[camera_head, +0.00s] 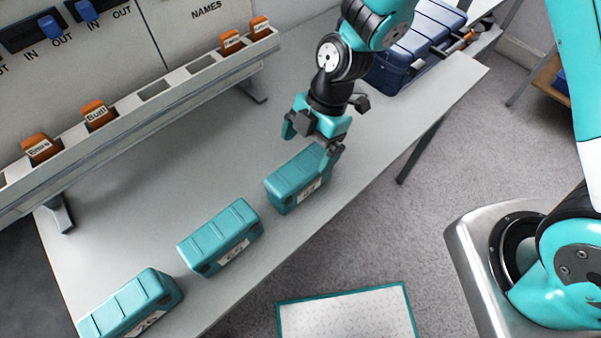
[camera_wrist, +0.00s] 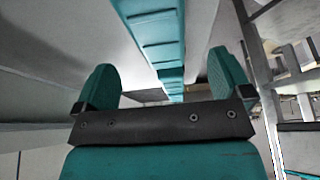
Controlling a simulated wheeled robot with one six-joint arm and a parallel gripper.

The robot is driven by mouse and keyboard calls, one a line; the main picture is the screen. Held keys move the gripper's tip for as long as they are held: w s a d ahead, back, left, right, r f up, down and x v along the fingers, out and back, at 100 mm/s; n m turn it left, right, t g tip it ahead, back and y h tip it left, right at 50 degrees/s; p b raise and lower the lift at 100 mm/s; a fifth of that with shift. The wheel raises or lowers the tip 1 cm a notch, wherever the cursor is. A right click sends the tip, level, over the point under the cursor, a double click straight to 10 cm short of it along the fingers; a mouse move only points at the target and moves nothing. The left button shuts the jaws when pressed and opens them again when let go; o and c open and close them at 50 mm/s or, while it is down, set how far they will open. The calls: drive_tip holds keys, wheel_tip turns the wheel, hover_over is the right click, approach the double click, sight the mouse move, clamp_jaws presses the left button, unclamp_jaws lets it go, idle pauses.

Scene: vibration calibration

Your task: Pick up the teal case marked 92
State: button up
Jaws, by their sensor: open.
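Three teal cases stand in a row on the grey table: one near the middle (camera_head: 294,176), one left of it (camera_head: 217,236), and one at the lower left (camera_head: 130,303). Each has a white label on its front side. I cannot read the numbers surely, so I cannot tell which is 92. My gripper (camera_head: 311,146) is open and empty, just above the rear of the middle case. In the wrist view, the teal cases (camera_wrist: 157,35) run in a line beyond and between my two spread fingers (camera_wrist: 165,84).
A grey rail (camera_head: 150,110) with orange tagged blocks (camera_head: 98,112) runs along the back of the table. A dark blue toolbox (camera_head: 405,55) stands at the far right. Bare table lies between rail and cases. A teal-edged panel (camera_head: 345,315) lies below the table's front edge.

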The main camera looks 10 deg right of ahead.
sight(301, 165)
drive_tip(key=p+x, duration=0.2)
drive_tip(key=x, duration=0.4)
drive_tip(key=shift+s+f, duration=0.15)
drive_tip(key=shift+f, duration=0.1)
drive_tip(key=shift+a+f, duration=0.2)
drive_tip(key=shift+f, duration=0.35)
drive_tip(key=shift+s+f, duration=0.1)
drive_tip(key=shift+f, duration=0.05)
drive_tip(key=c, duration=1.2)
drive_tip(key=shift+c, duration=0.5)
drive_tip(key=shift+r, duration=0.2)
